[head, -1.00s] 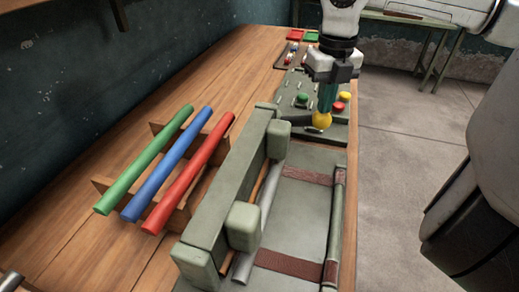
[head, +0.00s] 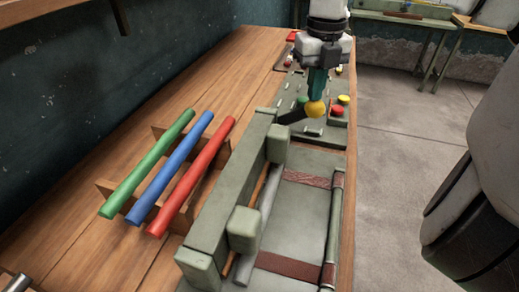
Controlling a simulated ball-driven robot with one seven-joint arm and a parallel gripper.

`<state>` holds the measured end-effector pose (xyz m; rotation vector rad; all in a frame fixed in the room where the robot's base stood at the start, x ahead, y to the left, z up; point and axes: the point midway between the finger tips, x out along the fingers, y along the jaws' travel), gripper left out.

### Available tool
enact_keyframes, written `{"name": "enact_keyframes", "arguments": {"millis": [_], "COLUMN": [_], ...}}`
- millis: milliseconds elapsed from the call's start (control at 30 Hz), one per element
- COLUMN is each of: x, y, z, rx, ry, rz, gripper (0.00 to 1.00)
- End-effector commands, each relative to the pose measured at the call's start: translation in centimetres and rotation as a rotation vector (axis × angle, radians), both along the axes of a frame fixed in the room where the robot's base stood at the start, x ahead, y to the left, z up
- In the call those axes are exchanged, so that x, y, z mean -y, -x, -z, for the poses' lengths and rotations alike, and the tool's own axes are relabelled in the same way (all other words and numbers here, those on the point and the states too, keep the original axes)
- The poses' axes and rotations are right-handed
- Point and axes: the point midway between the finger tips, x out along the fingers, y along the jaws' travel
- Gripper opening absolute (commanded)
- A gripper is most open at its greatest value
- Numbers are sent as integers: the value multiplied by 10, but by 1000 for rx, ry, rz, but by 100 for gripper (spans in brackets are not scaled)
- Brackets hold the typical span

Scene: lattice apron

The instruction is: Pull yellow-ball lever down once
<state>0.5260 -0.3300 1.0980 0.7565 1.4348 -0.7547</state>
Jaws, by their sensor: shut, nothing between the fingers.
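The yellow ball (head: 316,109) sits on the end of a short dark lever (head: 291,117) on the grey-green panel (head: 313,140) at the bench's far right. The lever slants up from the left to the ball. My gripper (head: 316,99) points down with its teal fingers shut and empty. The fingertips are right at the top of the ball and appear to touch it; a small gap cannot be ruled out. The lever's pivot is hard to make out.
A red button (head: 337,111), a yellow button (head: 344,99) and a green button (head: 303,100) are close to the ball. Nearer are a grey-green fixture (head: 226,190) and green, blue and red rods on a wooden rack (head: 109,186). Floor (head: 400,130) is clear on the right.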

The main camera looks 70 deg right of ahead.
Motion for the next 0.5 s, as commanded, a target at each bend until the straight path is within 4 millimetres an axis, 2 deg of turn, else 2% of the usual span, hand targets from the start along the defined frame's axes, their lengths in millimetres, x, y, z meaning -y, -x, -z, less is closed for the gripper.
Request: {"name": "enact_keyframes", "arguments": {"millis": [200,500], "x": [0,-1], "y": [-8,-11], "z": [-15,-25], "rx": [-2,-2], "ry": [2,1], "rz": [-1,0], "gripper": [0,0]}}
